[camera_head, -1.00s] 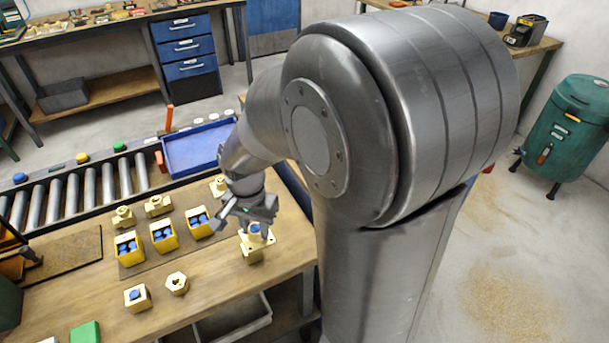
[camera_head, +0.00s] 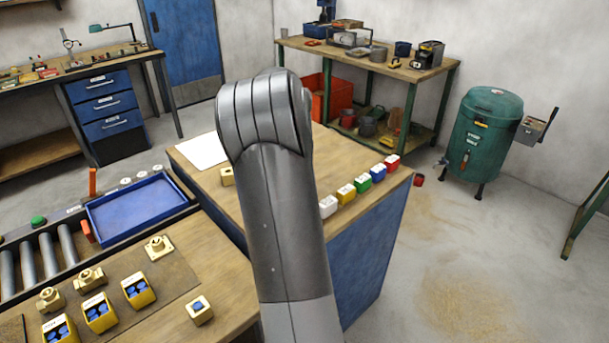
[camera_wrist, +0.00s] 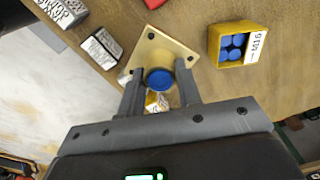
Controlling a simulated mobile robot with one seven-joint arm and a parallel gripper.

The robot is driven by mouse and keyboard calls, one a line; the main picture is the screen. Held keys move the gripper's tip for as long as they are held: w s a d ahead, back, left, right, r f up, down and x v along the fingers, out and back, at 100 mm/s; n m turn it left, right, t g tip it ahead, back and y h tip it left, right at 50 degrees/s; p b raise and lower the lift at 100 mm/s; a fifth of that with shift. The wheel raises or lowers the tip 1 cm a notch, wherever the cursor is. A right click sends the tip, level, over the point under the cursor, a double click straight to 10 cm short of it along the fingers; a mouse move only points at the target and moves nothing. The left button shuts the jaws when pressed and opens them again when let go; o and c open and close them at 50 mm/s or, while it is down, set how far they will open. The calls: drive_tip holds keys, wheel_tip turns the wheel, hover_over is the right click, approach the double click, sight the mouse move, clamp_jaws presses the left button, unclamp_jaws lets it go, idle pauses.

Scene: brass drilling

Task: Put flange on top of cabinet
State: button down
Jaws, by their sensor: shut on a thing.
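In the wrist view my gripper (camera_wrist: 160,85) is shut on the flange, a brass square plate (camera_wrist: 172,48) with corner holes. A round blue cap (camera_wrist: 158,79) sits between the fingers. The plate is over a wooden surface; its height above it is unclear. The cabinet, with a wooden top (camera_head: 330,150) and blue side (camera_head: 375,230), stands behind and right of my arm in the head view. My arm covers part of it and hides the gripper and flange there.
In the wrist view a yellow box of blue caps (camera_wrist: 238,45) and a white labelled box (camera_wrist: 101,48) flank the flange. Coloured boxes, including a green one (camera_head: 363,183), line the cabinet's right edge. A white sheet (camera_head: 203,150) lies at its left.

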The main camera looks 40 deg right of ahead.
drive_tip(key=s+d+r+m, duration=0.1)
drive_tip(key=s+d+m, duration=0.25)
drive_tip(key=d, duration=0.75)
drive_tip(key=s+d+r+m, duration=0.15)
drive_tip(key=s+d, duration=0.35)
drive_tip(key=d, duration=0.6)
hover_over(334, 175)
wheel_tip(334, 175, down, 7)
drive_tip(key=shift+s+f, duration=0.1)
drive_tip(key=shift+s, duration=0.05)
drive_tip(key=shift+f, duration=1.9)
drive_tip(key=c, duration=1)
unclamp_jaws()
drive_tip(key=shift+f, duration=0.15)
drive_tip(key=shift+c, duration=0.2)
wheel_tip(334, 175, up, 12)
drive_tip(key=shift+a+r, duration=0.15)
drive_tip(key=shift+r, duration=0.05)
